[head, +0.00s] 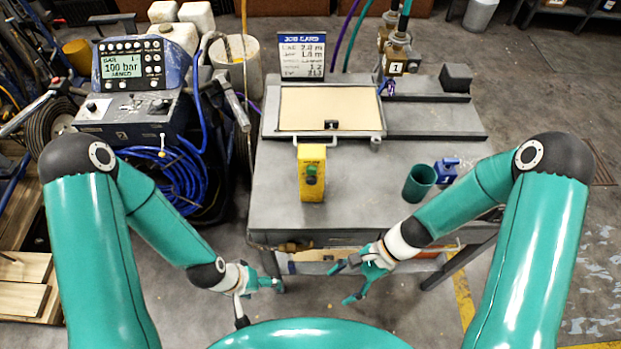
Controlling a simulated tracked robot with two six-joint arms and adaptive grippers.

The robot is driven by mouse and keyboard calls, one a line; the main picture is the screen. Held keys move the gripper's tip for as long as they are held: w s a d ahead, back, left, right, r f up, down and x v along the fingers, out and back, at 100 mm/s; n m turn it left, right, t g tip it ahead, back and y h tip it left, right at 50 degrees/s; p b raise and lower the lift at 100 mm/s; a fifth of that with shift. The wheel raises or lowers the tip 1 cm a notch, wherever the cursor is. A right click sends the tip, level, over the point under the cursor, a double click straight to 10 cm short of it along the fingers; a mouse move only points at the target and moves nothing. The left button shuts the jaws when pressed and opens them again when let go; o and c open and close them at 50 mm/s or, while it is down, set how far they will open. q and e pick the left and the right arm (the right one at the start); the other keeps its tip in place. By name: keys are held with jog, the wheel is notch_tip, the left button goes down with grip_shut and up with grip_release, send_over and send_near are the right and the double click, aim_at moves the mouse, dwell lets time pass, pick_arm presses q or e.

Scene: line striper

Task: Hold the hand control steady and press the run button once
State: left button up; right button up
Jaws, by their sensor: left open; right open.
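The yellow hand control (312,189) stands upright near the middle of the grey bench. I cannot read any marking on the buttons. My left gripper (262,302) is open and empty, in front of the bench's front edge and below left of the hand control. My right gripper (345,283) is open and empty, in front of the bench and below right of the hand control. Neither gripper touches the control.
The grey bench (270,213) carries a framed tan panel (330,108), a job card (303,55), a green cup (419,183) and a blue part (447,171) at right. A machine with a "100 bar" display (124,66) stands left, with coiled blue hose (178,178).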

aim_at(315, 190)
jog(key=w+r+m+t+y+b, duration=0.1)
jog(key=w+m+y, duration=0.1)
jog(key=w, duration=0.3)
jog(key=w+r+m+t+y+b, duration=0.1)
jog(key=w+r+m+t+b, duration=0.1)
jog(key=w, duration=0.3)
jog(key=w+a+r+m+t+y+b, duration=0.1)
jog(key=w+r+m+t+y+b, duration=0.1)
jog(key=w, duration=0.4)
jog(key=shift+a+m+y, duration=0.1)
jog(key=shift+m+y, duration=0.2)
jog(key=shift+m, duration=0.2)
jog(key=w+d+t+b, duration=0.1)
jog(key=w, duration=0.1)
jog(key=w+d+t+b, duration=0.1)
jog(key=w, duration=0.1)
jog(key=w+d+m+t+b, duration=0.1)
jog(key=w+b, duration=0.1)
jog(key=shift+d+f, duration=0.1)
jog(key=shift+d, duration=0.15)
jog(key=shift+d+f+b, duration=0.2)
jog(key=shift+b, duration=0.1)
jog(key=shift+a+f, duration=0.1)
jog(key=shift+f, duration=0.05)
jog(key=b+x, duration=0.3)
jog(key=x, duration=0.5)
jog(key=shift+b+x, duration=0.55)
jog(key=shift+x, duration=0.25)
jog(key=shift+a, duration=0.1)
jog(key=shift+c, duration=0.3)
